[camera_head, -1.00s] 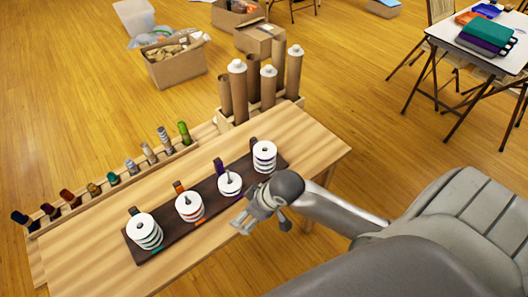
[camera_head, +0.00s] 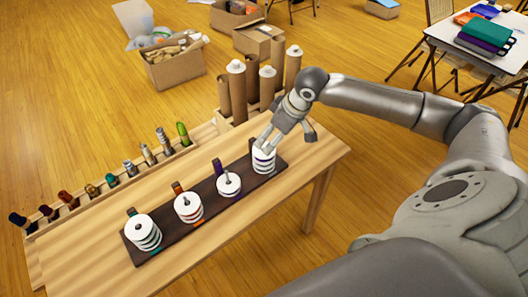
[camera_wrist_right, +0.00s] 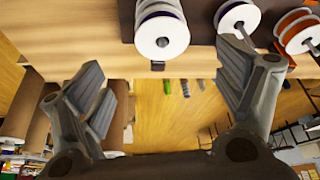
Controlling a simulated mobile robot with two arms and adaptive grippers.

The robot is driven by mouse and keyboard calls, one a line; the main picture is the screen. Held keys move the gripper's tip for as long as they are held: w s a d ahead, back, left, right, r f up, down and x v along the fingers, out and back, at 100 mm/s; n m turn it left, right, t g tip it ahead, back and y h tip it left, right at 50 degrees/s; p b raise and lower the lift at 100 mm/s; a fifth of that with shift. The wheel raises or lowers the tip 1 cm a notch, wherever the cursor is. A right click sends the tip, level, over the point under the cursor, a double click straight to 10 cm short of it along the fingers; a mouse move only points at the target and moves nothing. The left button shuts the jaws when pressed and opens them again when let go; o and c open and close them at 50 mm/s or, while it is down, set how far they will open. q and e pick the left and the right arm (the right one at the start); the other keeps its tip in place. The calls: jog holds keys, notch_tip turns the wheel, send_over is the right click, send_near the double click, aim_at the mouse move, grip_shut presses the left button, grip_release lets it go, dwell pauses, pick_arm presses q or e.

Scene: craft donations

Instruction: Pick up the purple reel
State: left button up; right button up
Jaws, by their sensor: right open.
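A dark board (camera_head: 207,209) on the wooden table bears a row of white-flanged reel stacks on posts. The far right stack (camera_head: 263,160) shows purple bands between its white discs. It also shows in the right wrist view (camera_wrist_right: 162,36), with a purple edge and a dark tag below. The neighbouring stack (camera_head: 228,186) has a purple tag and some purple too. Which reel is meant I cannot tell. My right gripper (camera_head: 287,143) is open and empty beside and above the far right stack; in the wrist view its fingers (camera_wrist_right: 165,72) are spread wide below that stack. My left gripper is not in view.
Orange (camera_head: 188,208) and teal (camera_head: 143,233) stacks stand farther left on the board. A rack of small coloured rolls (camera_head: 112,180) lines the table's back edge. Tall cardboard tubes (camera_head: 268,86) stand close behind my right gripper. The table's front is clear.

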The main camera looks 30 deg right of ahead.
jog(key=x, duration=0.3)
jog(key=p+x, duration=0.1)
jog(key=x, duration=0.4)
jog(key=shift+s+a+f, duration=0.15)
jog(key=c, duration=1)
